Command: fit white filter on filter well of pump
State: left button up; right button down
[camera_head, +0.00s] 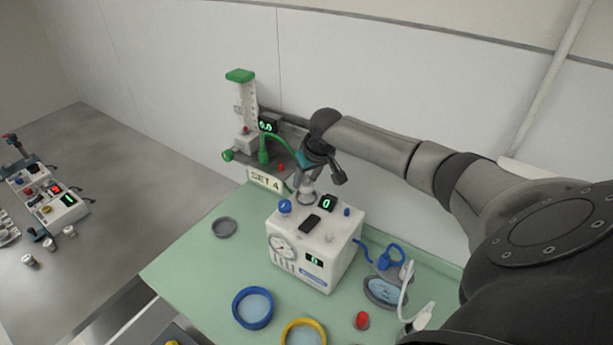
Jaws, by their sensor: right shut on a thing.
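The pump (296,262) is a white box on the green mat, with a round gauge, small green displays and a blue knob on its top left. My right gripper (308,188) reaches in from the right above the pump's back top edge. It is shut on a small whitish piece, likely the white filter (307,195), at the top of the pump. I cannot tell whether the filter touches the well, since the gripper covers that spot. My left gripper is not in view.
A green-capped flowmeter (244,100) stands behind, near the "SET 4" sign (265,180). A blue-rimmed dish (253,307), a yellow-rimmed dish (303,333) and a grey dish (225,227) lie on the green mat (190,265). Tubing (405,290) lies right of the pump.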

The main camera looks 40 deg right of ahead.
aim_at(308, 184)
jog(key=shift+f, duration=0.65)
dwell(0.7)
jog(key=shift+f+b, duration=0.4)
jog(key=shift+f, duration=0.45)
jog(key=shift+p, duration=0.35)
dwell(0.9)
jog(key=shift+c, duration=1.3)
grip_release()
